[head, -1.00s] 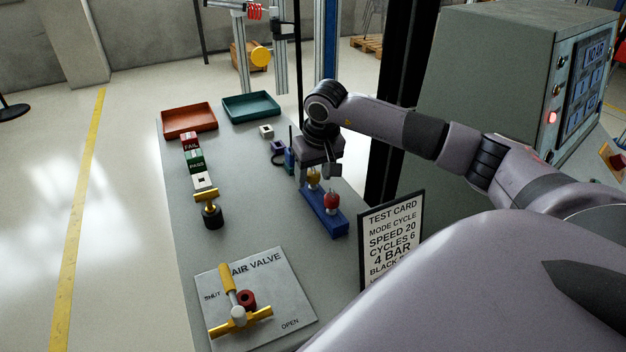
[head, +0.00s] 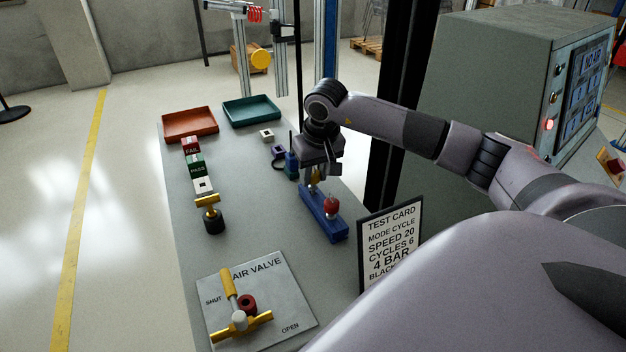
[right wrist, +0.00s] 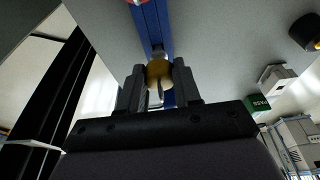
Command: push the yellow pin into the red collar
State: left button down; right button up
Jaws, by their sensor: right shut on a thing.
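The yellow pin (right wrist: 159,72) has a rounded yellow head and stands at the far end of a blue block (head: 334,230). My right gripper (right wrist: 159,88) is shut on this head; in the head view the right gripper (head: 318,180) reaches down over the block and mostly hides the pin. The pin's lower part is hidden, and I cannot tell whether it is still seated in the block. The red collar (head: 247,301) is a short ring with a dark hole, on the air valve plate beside the yellow-handled valve. My left gripper is not in view.
A red-headed piece (head: 331,205) stands close to the gripper on the same block. The test card (head: 390,240) stands at the table's right edge. Beyond are an orange tray (head: 190,124) and a green tray (head: 251,110). The table's middle is clear.

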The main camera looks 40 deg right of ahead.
jog(key=shift+w+p+v, duration=0.25)
jog(key=shift+p+v, duration=0.45)
jog(key=shift+v, duration=0.35)
jog(key=shift+r, duration=0.1)
jog(key=shift+w+p+v, duration=0.2)
jog(key=shift+p+v, duration=0.6)
jog(key=shift+v, duration=0.2)
jog(key=shift+w+p+v, duration=0.25)
jog(key=shift+p+v, duration=0.5)
jog(key=shift+v, duration=0.2)
jog(key=shift+s+d+r, duration=0.1)
jog(key=shift+d, duration=0.1)
